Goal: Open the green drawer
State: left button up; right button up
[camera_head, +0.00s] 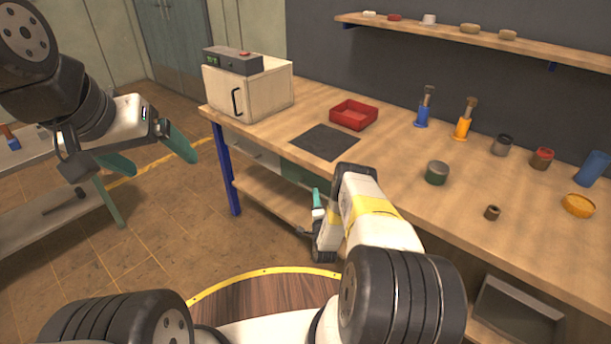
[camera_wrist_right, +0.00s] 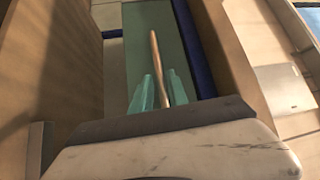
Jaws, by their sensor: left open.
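The green drawer (camera_head: 302,173) is under the workbench top, its front partly hidden by my right arm in the head view. In the right wrist view, its green front (camera_wrist_right: 140,50) carries a long brass-coloured handle (camera_wrist_right: 155,50). My right gripper (camera_head: 317,198) is low at the bench front. In the right wrist view, its teal fingers (camera_wrist_right: 161,85) are close together on both sides of the handle, which fills the gap between them. I cannot tell whether the drawer is pulled out. My left gripper (camera_head: 157,155) is open and empty, left of the bench.
On the workbench (camera_head: 395,165) are a white box with a black handle (camera_head: 248,90), a red tray (camera_head: 353,115), a dark mat (camera_head: 324,142), brushes in holders and several small pots. A wall shelf (camera_head: 480,38) is above.

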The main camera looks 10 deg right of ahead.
jog(key=shift+w+d+r, duration=0.1)
jog(key=shift+w, duration=0.65)
jog(key=shift+w+d+r, duration=0.1)
jog(key=shift+w, duration=0.6)
grip_shut()
jog(key=shift+s, duration=0.1)
